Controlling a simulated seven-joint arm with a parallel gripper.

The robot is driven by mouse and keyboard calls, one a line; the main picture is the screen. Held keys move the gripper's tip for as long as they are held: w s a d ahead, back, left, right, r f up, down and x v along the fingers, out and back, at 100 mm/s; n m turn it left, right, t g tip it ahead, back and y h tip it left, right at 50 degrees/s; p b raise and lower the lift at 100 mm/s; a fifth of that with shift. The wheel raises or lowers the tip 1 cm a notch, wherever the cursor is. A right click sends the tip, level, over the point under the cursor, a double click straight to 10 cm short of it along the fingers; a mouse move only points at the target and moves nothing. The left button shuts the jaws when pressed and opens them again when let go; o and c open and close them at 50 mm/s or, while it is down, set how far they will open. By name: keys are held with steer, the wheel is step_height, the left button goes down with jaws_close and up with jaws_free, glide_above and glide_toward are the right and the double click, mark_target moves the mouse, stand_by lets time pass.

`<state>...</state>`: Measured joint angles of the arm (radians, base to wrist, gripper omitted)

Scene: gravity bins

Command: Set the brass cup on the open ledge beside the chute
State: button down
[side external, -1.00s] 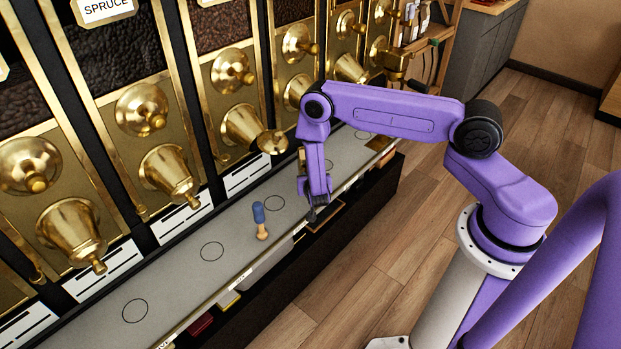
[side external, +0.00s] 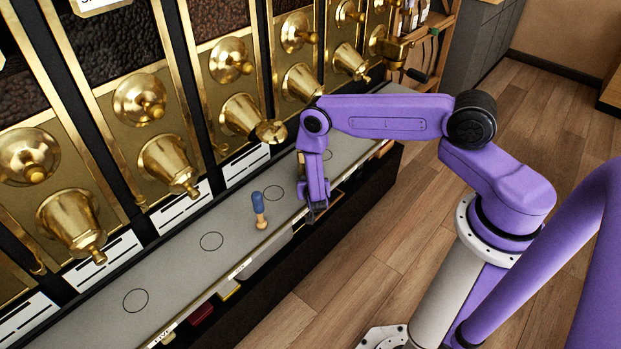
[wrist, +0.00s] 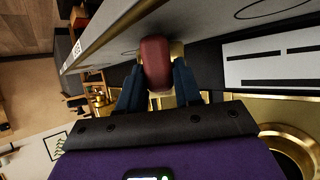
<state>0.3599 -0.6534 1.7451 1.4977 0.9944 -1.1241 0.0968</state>
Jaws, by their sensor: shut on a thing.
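My gripper (wrist: 158,85) is shut on a dark red grip (wrist: 156,62). A brass-coloured part, which I take for the brass cup (wrist: 177,50), shows just behind this grip; most of it is hidden. In the side view my gripper (side external: 316,207) points down over the front part of the long grey ledge (side external: 185,262). The held thing is hard to make out there. I cannot tell whether it touches the ledge. Brass chutes (side external: 168,165) stand in a row behind the ledge.
A blue-handled tool with a pale wooden end (side external: 259,210) stands on the ledge left of my gripper. Outlined circles (side external: 212,241) mark the ledge, which is clear farther left. Open bins (side external: 203,312) sit below its front edge. Brass knobs (side external: 140,98) jut out above the chutes.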

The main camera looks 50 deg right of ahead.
steer(key=shift+f, duration=0.55)
stand_by(0.7)
steer(key=c, duration=0.7)
jaws_free()
steer(key=v, duration=1.7)
steer(key=shift+s+a+r, duration=0.1)
steer(key=shift+s+r, duration=0.05)
steer(key=shift+s, duration=0.05)
